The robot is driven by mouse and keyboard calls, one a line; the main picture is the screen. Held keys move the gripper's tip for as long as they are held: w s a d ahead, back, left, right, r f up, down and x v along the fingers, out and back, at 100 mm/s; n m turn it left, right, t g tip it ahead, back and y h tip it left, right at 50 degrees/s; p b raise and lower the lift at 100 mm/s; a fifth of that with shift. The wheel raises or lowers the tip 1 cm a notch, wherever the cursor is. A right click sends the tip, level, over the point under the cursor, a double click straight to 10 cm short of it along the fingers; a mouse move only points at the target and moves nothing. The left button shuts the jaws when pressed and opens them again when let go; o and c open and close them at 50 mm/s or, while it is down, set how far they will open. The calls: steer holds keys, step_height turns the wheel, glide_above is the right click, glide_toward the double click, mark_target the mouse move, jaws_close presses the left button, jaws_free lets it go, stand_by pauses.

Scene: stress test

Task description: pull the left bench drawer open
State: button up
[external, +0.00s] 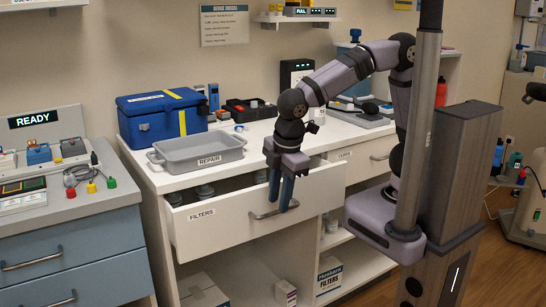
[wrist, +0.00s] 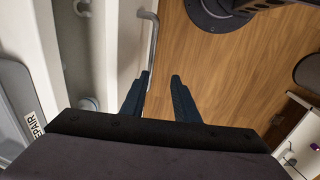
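The left bench drawer (external: 225,229), white and labelled FILTERS, stands pulled out from the bench, with jars showing inside. Its metal bar handle (external: 262,215) is on the front face. The drawer also shows at the left of the wrist view (wrist: 110,50), with its handle (wrist: 151,45) running beside the left fingertip. My gripper (external: 280,203) points down at the drawer front by the handle. In the wrist view my gripper's two dark blue fingers (wrist: 159,77) are apart, with only floor between the tips. Whether the left finger touches the handle I cannot tell.
A grey REPAIR tray (external: 198,165) and a blue bag (external: 160,128) stand on the bench top. The right drawer (external: 372,160) is shut. Boxes, one a filter carton (external: 329,277), sit on shelves below. The wooden floor (wrist: 220,70) before the drawer is clear.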

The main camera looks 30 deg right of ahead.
steer(key=shift+s+r+p, duration=0.25)
steer(key=shift+r+p, duration=0.85)
steer(key=shift+r, duration=0.2)
steer(key=shift+s+r+p, duration=0.2)
steer(key=shift+r+p, duration=0.9)
steer(key=shift+r, duration=0.15)
steer(key=shift+p, duration=0.3)
step_height(320, 180, up, 7)
steer(key=s, duration=0.1)
steer(key=shift+s, duration=0.2)
steer(key=b, duration=0.4)
glide_toward(270, 213)
steer(key=shift+w+f+b, duration=0.1)
steer(key=shift+w+f, duration=0.15)
steer(key=shift+f, duration=0.95)
steer(key=shift+w+f+b, duration=0.1)
steer(key=shift+w+f, duration=0.2)
steer(key=shift+f, duration=0.9)
steer(key=shift+w+f+b, duration=0.1)
steer(key=shift+w+f, duration=0.15)
steer(key=shift+f, duration=0.95)
steer(key=shift+c, duration=0.7)
jaws_close()
